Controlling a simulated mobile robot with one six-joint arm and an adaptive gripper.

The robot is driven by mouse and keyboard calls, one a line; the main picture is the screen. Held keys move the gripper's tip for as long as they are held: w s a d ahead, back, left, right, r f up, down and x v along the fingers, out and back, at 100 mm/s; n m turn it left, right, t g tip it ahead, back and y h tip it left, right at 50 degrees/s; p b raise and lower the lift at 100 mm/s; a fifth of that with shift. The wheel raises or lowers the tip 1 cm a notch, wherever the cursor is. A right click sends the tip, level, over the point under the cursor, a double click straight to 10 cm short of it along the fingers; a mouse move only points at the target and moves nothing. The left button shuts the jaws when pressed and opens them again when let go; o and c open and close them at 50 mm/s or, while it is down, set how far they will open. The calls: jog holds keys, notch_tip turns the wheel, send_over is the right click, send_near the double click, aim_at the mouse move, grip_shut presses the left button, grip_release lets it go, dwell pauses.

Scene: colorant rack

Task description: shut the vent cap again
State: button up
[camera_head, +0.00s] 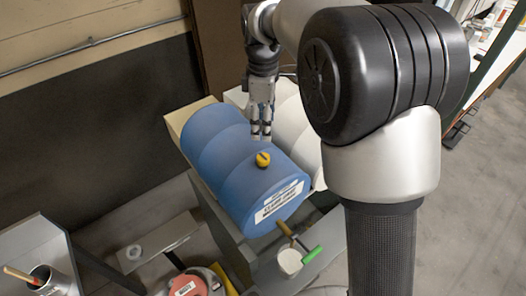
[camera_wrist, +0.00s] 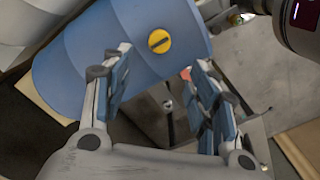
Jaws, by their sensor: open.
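The yellow vent cap (camera_head: 263,159) sits on top of the blue drum (camera_head: 222,150), which lies on its side on a rack. In the wrist view the cap (camera_wrist: 159,41) is a round yellow disc with a dark slot across it, and the blue drum (camera_wrist: 85,60) fills the upper left. My gripper (camera_head: 261,137) points down just behind the cap in the head view, apart from it. In the wrist view my gripper (camera_wrist: 165,62) has its two fingers spread, with nothing between them, and the cap shows beyond the fingertips.
A white drum (camera_head: 292,125) lies right of the blue one. A tap with a green handle (camera_head: 312,254) is at the blue drum's front, above a white cup (camera_head: 289,262). A metal can (camera_head: 50,283) and a red-lidded container (camera_head: 187,286) stand at the lower left.

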aim_at(263, 157)
notch_tip(263, 157, down, 13)
jog(key=shift+r+b, duration=0.1)
jog(key=shift+b, duration=0.55)
jog(key=shift+c, duration=0.4)
jog(key=c, duration=1)
